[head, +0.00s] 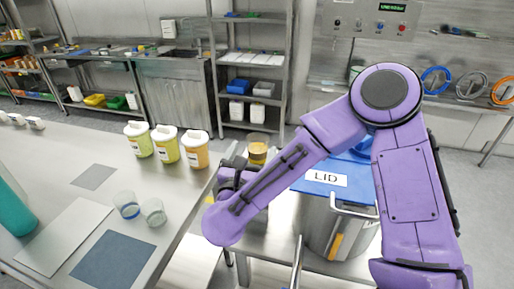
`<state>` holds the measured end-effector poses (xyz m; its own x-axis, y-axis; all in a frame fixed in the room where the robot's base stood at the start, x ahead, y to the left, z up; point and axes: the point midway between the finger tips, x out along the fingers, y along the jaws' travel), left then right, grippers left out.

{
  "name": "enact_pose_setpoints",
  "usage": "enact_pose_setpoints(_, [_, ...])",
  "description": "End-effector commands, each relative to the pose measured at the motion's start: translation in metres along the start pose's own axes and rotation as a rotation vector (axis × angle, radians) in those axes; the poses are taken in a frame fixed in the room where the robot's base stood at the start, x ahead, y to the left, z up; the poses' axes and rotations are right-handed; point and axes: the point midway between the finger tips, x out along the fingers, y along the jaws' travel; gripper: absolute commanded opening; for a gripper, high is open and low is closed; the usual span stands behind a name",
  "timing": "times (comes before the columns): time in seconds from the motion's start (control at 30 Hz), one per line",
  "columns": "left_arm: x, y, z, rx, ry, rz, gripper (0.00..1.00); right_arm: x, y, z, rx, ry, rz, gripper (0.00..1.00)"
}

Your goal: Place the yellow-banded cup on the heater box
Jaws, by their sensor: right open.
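I cannot clearly make out the heater box; the area below the cup is largely blocked by my arm. My left gripper is not in view.
Three white-lidded tubs (166,146) stand left of my gripper. Two clear cups (152,211) stand nearer on the table, beside a dark blue mat (114,258). A steel vat with a blue lid marked LID (325,179) stands right of my forearm. A teal bottle (12,205) is far left.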

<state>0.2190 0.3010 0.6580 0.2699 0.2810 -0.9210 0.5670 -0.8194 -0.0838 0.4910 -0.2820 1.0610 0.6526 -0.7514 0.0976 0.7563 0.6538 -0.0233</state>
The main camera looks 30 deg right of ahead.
Motion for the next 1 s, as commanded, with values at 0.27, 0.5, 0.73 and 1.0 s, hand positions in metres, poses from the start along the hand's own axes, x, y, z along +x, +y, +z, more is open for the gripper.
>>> enact_pose_setpoints(0.27, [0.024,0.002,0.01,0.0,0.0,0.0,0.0,-0.052,0.0,-0.002,0.0,-0.002,0.001,0.93])
enact_pose_setpoints(0.5, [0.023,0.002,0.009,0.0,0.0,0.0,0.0,-0.058,-0.001,0.0,0.0,0.0,-0.001,0.93])
enact_pose_setpoints(0.73, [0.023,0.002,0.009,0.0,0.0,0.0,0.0,-0.058,0.0,0.0,0.0,0.0,-0.001,0.93])
enact_pose_setpoints(1.0, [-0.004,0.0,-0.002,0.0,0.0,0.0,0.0,-0.055,-0.001,0.029,0.001,0.0,-0.001,0.93])
